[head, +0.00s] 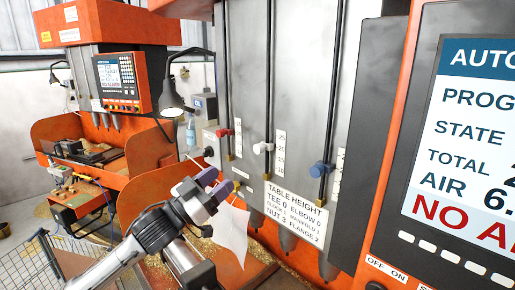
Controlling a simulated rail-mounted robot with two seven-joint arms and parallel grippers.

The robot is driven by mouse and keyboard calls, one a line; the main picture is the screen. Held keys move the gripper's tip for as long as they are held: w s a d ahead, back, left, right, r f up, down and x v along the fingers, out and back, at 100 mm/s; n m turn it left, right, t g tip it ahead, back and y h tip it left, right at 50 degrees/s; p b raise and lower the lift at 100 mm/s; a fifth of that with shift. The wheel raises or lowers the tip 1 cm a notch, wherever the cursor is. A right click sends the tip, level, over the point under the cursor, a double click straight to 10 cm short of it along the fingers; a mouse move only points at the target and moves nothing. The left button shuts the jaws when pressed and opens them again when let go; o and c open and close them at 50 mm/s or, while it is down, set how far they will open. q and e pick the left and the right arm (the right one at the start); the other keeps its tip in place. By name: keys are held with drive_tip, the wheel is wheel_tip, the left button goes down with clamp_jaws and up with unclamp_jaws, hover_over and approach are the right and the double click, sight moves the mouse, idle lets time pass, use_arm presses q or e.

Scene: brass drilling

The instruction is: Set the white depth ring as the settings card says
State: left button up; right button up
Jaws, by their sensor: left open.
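The white depth ring (263,148) sits around the middle of three dark vertical rods on the grey machine front. A scale strip (280,155) stands just right of it; its figures are too small to read surely. The settings card (296,210) below is headed TABLE HEIGHT and lists TEE 0, ELBOW 0, BLOCK 2, MANIFOLD 1, NUT 3 and FLANGE 2, the smaller lines less clear. My left gripper (215,183) is open, below and left of the white ring and apart from it, left of the card. My right gripper is not in view.
A red ring (224,132) and a blue ring (321,169) sit on the neighbouring rods. A white sheet (231,232) hangs below my left gripper. A large screen (465,130) fills the right side. A black lamp (172,96) and another orange machine (95,25) stand left.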

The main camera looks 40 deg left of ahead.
sight(257, 150)
use_arm(q)
drive_tip(key=p+x, duration=0.6)
drive_tip(key=x, duration=0.5)
drive_tip(key=shift+w+r, duration=0.25)
drive_tip(key=shift+r, duration=0.05)
drive_tip(key=shift+p+x, duration=0.35)
drive_tip(key=shift+x, duration=0.55)
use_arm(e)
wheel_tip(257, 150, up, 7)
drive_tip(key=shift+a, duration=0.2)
use_arm(q)
drive_tip(key=shift+f, duration=0.15)
drive_tip(key=shift+c, duration=0.3)
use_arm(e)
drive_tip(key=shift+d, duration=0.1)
